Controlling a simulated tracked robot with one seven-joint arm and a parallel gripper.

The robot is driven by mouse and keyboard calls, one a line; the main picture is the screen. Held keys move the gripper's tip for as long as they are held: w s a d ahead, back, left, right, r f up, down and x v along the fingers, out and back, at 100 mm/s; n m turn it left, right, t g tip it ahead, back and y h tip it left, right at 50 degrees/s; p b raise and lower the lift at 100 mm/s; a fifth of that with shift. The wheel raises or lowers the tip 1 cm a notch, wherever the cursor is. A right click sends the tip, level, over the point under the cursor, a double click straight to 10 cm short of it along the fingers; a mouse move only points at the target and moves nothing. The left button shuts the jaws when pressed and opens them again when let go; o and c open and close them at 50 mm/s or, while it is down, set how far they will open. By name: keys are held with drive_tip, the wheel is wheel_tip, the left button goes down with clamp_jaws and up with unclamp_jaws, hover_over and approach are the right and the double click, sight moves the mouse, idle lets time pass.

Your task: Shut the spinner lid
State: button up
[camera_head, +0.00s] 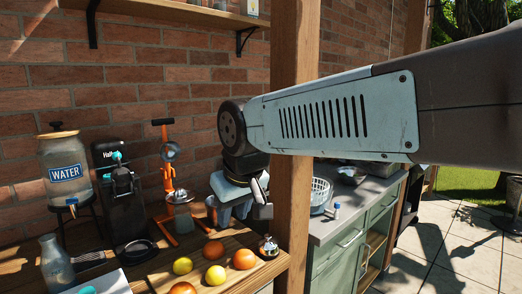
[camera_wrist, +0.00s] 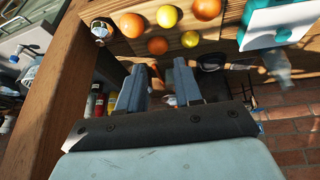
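A white slatted basket (camera_head: 321,194), which looks like the spinner, stands on the grey counter to the right of the wooden post. The post hides part of its left side. I cannot make out its lid or whether it is open or shut. My gripper (camera_head: 228,214) is left of the post, in front of the brick wall, above the wooden table. In the wrist view my gripper (camera_wrist: 158,76) has its two fingers apart, with nothing clearly held between them. The spinner is not clearly identifiable in that view.
The wooden post (camera_head: 294,130) stands between my gripper and the basket. Oranges (camera_head: 244,259), lemons, a small jar (camera_head: 268,247) and an orange juicer (camera_head: 167,170) occupy the wooden table.

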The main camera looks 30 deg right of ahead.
drive_tip(key=w+d+n+g+h, duration=0.7)
drive_tip(key=w+d+n+h, duration=0.1)
drive_tip(key=w+d, duration=0.55)
drive_tip(key=w+d+r+n+g+h, duration=0.1)
drive_tip(key=w+d+n+h, duration=0.15)
drive_tip(key=w+h, duration=0.4)
drive_tip(key=w+d+r+n+g+h, duration=0.1)
drive_tip(key=w+d+n+g+h, duration=0.2)
drive_tip(key=w, duration=0.6)
drive_tip(key=shift+n+t+y, duration=0.25)
drive_tip(key=shift+n+t, duration=0.2)
drive_tip(key=shift+t, duration=0.25)
drive_tip(key=x, duration=1.2)
drive_tip(key=shift+d+r, duration=0.1)
drive_tip(key=shift+d, duration=0.15)
clamp_jaws()
